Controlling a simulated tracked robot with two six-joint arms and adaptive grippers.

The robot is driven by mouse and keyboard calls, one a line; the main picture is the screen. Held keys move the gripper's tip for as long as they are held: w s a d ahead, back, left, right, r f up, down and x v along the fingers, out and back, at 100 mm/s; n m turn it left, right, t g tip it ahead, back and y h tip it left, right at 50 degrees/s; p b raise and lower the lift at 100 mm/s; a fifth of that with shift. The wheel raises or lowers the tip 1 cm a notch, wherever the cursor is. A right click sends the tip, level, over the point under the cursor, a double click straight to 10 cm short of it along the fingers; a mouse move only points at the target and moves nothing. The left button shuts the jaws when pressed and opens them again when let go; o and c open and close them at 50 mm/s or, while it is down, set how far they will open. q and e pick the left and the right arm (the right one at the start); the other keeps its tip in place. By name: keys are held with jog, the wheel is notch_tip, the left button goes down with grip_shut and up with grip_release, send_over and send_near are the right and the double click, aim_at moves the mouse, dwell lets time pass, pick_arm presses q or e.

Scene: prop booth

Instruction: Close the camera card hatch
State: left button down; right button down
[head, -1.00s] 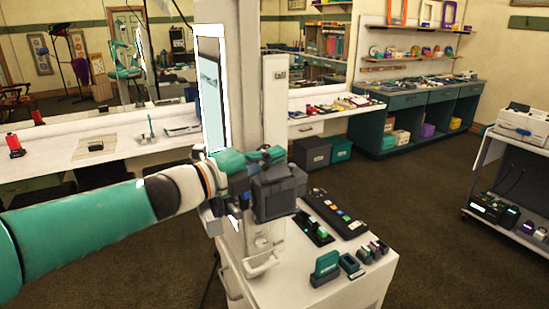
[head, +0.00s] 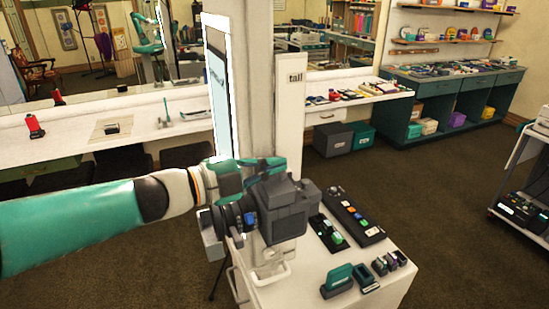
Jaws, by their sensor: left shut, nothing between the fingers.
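The dark grey camera (head: 284,212) is near the middle of the head view, above the white cabinet top, with its round lens part (head: 234,217) towards the left. The card hatch cannot be made out at this size. My left gripper (head: 268,164) is at the upper left of the camera, close to its top. Its fingers are shut and hold nothing. Whether they touch the camera cannot be told. Part of the camera's left side is hidden by my left wrist. My right gripper is not in view.
The white cabinet (head: 310,290) carries a black button panel (head: 352,215), a dark tray with coloured pieces (head: 326,232) and a teal block (head: 338,279). A bright upright panel (head: 217,90) and a white post (head: 290,110) stand behind. Open floor lies to the right.

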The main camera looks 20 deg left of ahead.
pick_arm(q)
jog(key=shift+a+f+n, duration=0.2)
jog(key=shift+a+n, duration=0.2)
jog(key=shift+a, duration=0.2)
jog(key=shift+r, duration=0.15)
jog(key=shift+r, duration=0.25)
jog(key=r, duration=0.3)
jog(key=shift+s+a+r, duration=0.15)
jog(key=shift+a+r, duration=0.1)
jog(key=shift+a, duration=0.05)
jog(key=w+a+b+v, duration=0.1)
jog(key=v, duration=0.8)
jog(key=shift+s+a+r, duration=0.2)
jog(key=shift+s+r, duration=0.05)
jog(key=shift+r, duration=0.1)
